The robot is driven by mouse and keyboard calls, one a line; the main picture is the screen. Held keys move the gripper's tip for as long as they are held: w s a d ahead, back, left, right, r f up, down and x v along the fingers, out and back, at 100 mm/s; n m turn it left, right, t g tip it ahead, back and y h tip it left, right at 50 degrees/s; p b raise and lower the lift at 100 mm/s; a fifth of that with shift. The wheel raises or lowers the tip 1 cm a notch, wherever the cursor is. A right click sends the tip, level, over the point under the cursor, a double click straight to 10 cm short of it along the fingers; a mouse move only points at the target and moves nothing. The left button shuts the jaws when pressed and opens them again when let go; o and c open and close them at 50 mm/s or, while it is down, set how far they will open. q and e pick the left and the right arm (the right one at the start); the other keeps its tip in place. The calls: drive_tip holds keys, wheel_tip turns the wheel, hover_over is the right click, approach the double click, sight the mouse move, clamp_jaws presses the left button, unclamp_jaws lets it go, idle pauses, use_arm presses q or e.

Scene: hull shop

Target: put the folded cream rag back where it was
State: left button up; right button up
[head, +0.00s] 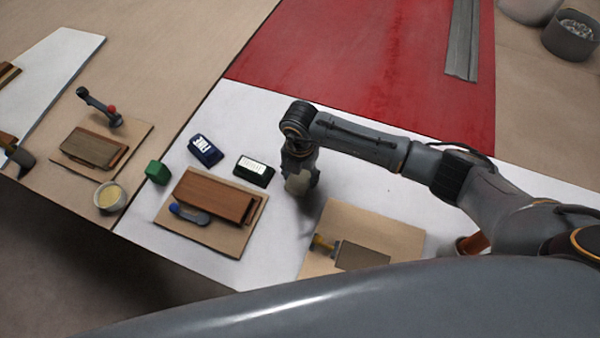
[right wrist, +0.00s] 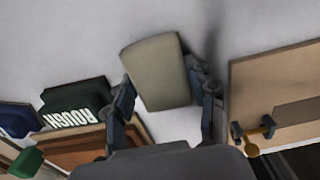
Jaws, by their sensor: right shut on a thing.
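The folded cream rag (head: 297,183) is held at the lower end of my right arm, above the white tabletop. My right gripper (head: 299,176) is shut on it. In the right wrist view the rag (right wrist: 158,70) is a pale block, tilted, between the two fingers of the right gripper (right wrist: 163,88). White surface shows around it. I cannot tell its exact height above the table. My left gripper is not in view.
Left of the rag are a dark ROUGH block (head: 255,170), a blue FINE block (head: 206,150), a green block (head: 158,172) and a board with a wooden block (head: 215,196). At right, another board (head: 385,225) bears a tool. White table (head: 245,110) is bare behind.

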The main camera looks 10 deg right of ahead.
sight(300, 176)
drive_tip(key=shift+f, duration=0.15)
drive_tip(key=shift+f, duration=0.1)
drive_tip(key=o, duration=1.1)
drive_tip(key=shift+r, duration=0.25)
wheel_tip(300, 176, up, 12)
drive_tip(key=b, duration=0.2)
drive_tip(key=shift+f, duration=0.15)
